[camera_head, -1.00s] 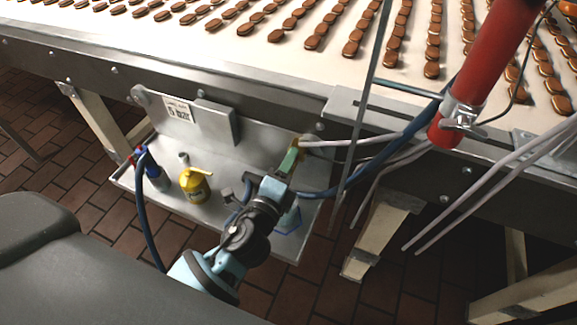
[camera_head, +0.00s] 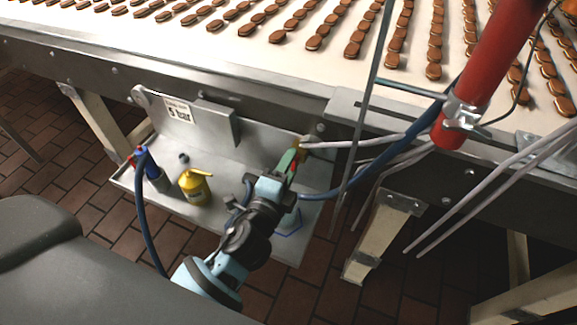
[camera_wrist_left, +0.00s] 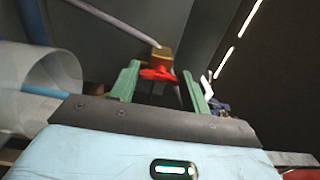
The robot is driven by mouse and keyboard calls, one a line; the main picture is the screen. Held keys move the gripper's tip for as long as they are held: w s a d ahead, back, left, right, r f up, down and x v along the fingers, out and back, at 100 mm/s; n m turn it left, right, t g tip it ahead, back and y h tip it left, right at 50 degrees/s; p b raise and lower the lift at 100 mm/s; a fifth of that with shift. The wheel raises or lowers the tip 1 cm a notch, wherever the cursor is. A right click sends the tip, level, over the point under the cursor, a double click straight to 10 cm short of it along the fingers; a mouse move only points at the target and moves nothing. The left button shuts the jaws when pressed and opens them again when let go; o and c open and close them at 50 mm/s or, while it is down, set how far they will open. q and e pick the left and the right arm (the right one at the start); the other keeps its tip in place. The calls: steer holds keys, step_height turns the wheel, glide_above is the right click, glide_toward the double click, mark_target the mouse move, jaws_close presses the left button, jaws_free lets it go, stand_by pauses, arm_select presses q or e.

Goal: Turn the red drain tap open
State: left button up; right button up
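The red drain tap (camera_wrist_left: 158,75) sits on a small brass body (camera_wrist_left: 160,56), with a pale hose running up from it. In the left wrist view my left gripper (camera_wrist_left: 163,80) has its green fingers spread, one on each side of the red tap, with gaps visible. In the head view the left gripper (camera_head: 289,165) reaches the brass fitting (camera_head: 304,146) at the back right of the metal shelf. A bit of red (camera_head: 293,167) shows by its fingers; the rest of the tap is hidden there. My right gripper is not in view.
The metal shelf (camera_head: 222,228) holds a yellow can (camera_head: 195,188) and a blue-topped bottle (camera_head: 154,172). A conveyor with biscuits lies above. A red pipe (camera_head: 485,75) and several hoses hang at right. A clear cylinder (camera_wrist_left: 40,85) is close left in the wrist view.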

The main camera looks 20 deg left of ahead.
arm_select(q)
steer(key=o, duration=0.4)
steer(key=s, duration=0.7)
steer(key=shift+a+f+b, duration=0.1)
steer(key=shift+b, duration=0.3)
steer(key=shift+s, duration=0.4)
